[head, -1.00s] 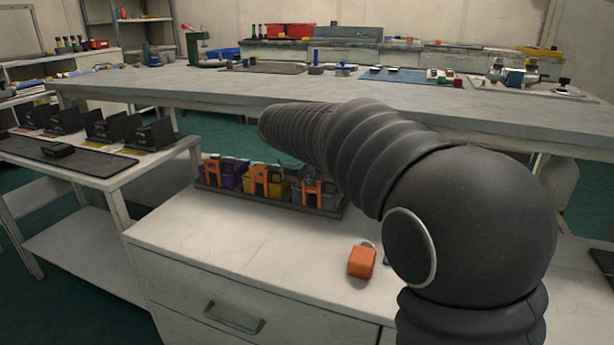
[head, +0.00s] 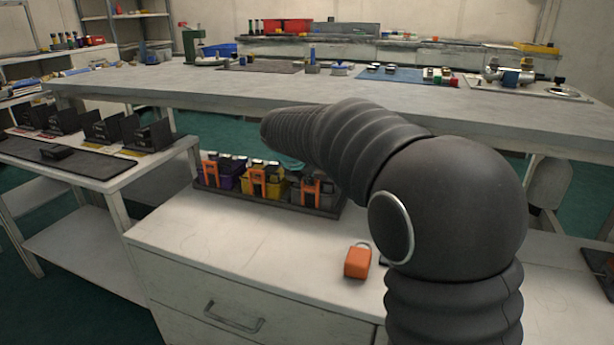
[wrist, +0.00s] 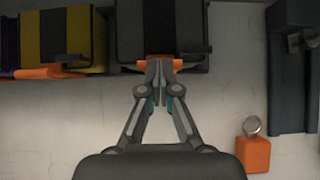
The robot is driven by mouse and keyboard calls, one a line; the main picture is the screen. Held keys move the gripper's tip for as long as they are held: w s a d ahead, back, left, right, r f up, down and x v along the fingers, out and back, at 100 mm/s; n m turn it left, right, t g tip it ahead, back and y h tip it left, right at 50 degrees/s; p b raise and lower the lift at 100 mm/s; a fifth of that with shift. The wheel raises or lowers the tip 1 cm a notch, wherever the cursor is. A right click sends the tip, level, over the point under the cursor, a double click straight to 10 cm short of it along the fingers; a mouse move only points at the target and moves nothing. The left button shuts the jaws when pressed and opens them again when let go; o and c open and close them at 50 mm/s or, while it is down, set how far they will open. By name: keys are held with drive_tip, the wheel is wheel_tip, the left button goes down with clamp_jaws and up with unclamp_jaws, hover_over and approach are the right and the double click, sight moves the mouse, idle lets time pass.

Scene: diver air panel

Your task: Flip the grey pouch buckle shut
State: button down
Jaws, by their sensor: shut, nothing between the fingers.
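The grey pouch (head: 327,195) is the rightmost of three pouches in a dark tray on the near white counter. Its orange buckle (head: 311,190) stands at the pouch's front. In the wrist view the dark grey pouch (wrist: 160,25) is at the top centre, with the orange buckle (wrist: 150,66) along its near edge. My gripper (wrist: 158,88) is shut and empty, its fingertips at the buckle and partly covering it. I cannot tell whether they touch, or whether the buckle is latched.
A yellow pouch (head: 246,184) and a purple pouch (head: 223,180) stand left of the grey one in the tray (head: 270,200). An orange padlock (head: 357,262) lies on the counter in front, right of the gripper in the wrist view. The counter's front left is clear.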

drive_tip(key=shift+s+f, duration=0.15)
drive_tip(key=shift+f, duration=0.1)
